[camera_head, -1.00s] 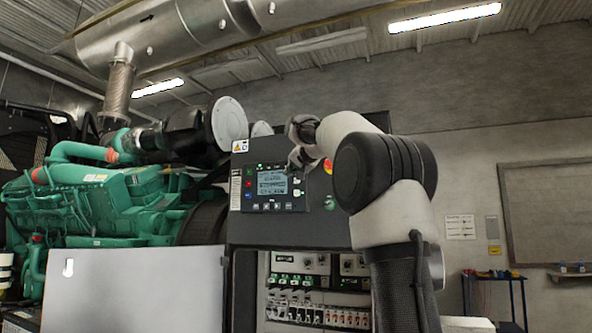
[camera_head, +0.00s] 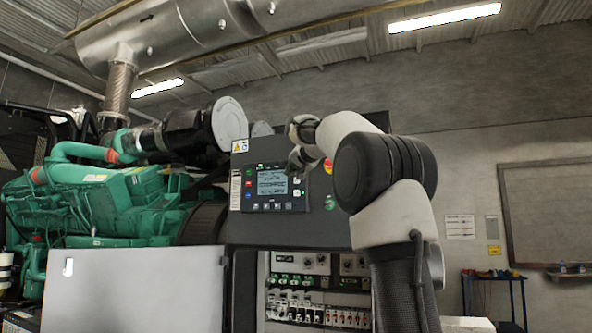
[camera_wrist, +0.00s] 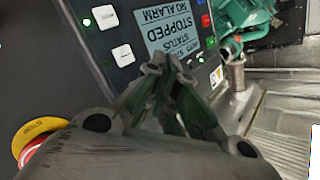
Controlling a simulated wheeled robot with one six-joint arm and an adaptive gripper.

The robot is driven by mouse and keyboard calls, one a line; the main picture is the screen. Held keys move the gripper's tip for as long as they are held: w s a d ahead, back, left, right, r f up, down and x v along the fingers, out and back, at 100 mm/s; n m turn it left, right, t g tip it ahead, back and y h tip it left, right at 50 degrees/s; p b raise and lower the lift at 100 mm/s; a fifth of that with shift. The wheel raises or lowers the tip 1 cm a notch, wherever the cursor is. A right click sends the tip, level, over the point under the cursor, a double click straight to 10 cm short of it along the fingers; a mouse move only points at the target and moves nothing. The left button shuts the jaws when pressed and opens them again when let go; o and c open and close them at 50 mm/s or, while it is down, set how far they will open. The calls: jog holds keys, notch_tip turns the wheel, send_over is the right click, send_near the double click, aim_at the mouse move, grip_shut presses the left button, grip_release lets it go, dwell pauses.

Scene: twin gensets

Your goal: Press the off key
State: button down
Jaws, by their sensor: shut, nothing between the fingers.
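The control panel (camera_head: 240,226) has a lit display (camera_head: 272,183) with a red key (camera_head: 249,184) and a blue key (camera_head: 249,196) on its left. In the wrist view the display (camera_wrist: 170,32) reads STOPPED and NO ALARM, turned in the picture. Two white keys (camera_wrist: 123,55) lie beside it, one with a green light. I cannot read which key is off. My gripper (camera_wrist: 158,64) is shut and empty, its tips over the display's edge in the wrist view. In the head view my gripper (camera_head: 293,166) is at the display's upper right. Contact cannot be told.
A red stop button with a yellow collar (camera_wrist: 38,140) is at lower left in the wrist view. Breakers (camera_head: 300,310) sit in the open cabinet below the panel. A green engine (camera_head: 100,205) stands left, and a grey sheet (camera_head: 140,290) is in front of it.

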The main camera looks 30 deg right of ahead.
dwell(0.3)
jog(key=shift+w+d, duration=0.3)
jog(key=shift+d, duration=0.05)
jog(key=shift+w+d, duration=0.3)
jog(key=shift+d, duration=0.05)
dwell(0.8)
jog(key=shift+s, duration=0.1)
jog(key=shift+s+a, duration=0.5)
jog(key=shift+a, duration=0.2)
jog(key=s+a, duration=0.3)
jog(key=a, duration=0.1)
jog(key=shift+s+a, duration=0.35)
dwell(0.6)
